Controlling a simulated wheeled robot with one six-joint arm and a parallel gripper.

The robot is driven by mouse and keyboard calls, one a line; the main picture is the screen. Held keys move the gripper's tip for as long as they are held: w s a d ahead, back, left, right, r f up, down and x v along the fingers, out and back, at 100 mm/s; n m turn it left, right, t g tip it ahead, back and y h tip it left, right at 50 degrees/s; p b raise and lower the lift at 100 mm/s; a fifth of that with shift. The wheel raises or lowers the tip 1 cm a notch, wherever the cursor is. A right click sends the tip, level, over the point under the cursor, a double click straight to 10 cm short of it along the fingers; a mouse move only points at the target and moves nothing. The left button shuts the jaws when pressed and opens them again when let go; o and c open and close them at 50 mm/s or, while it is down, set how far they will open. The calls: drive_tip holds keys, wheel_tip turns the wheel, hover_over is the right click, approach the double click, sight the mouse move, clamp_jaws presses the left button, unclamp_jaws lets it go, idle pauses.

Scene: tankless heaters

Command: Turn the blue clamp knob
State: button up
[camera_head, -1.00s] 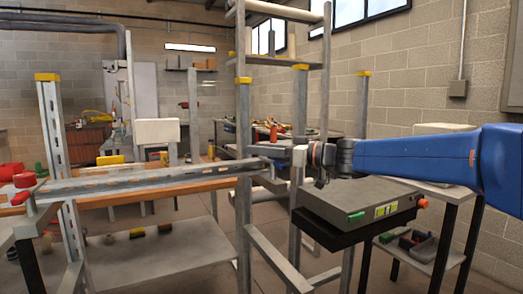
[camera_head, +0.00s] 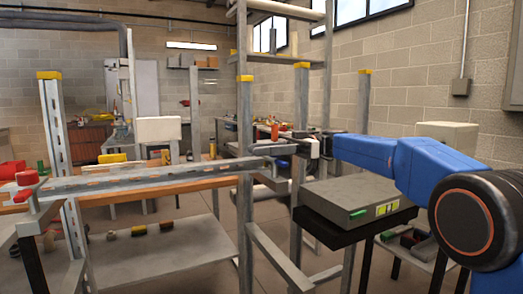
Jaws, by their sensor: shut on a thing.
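A long grey metal clamp bar (camera_head: 150,183) lies along the wooden beam, with a red clamp knob (camera_head: 27,178) at its left end. My gripper (camera_head: 284,150) is at the right end of the bar, beside the upright post. Its dark fingers are shut at the clamp end, where the blue clamp knob is mostly hidden by the fingers; only a small bluish patch (camera_head: 282,164) shows there. My blue arm reaches in from the right.
A grey box with green and yellow labels (camera_head: 352,198) stands on a black stand below my arm. Metal posts with yellow caps (camera_head: 244,110) stand close to my gripper. A lower grey shelf (camera_head: 150,250) is at the left. A bare floor patch (camera_head: 310,255) shows between them.

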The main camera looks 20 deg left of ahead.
drive_tip(key=shift+s+d+n+g+h, duration=0.15)
drive_tip(key=shift+d+n+g+h, duration=0.05)
drive_tip(key=shift+n+g+h, duration=0.6)
drive_tip(key=o, duration=1.1)
drive_tip(key=shift+c, duration=0.2)
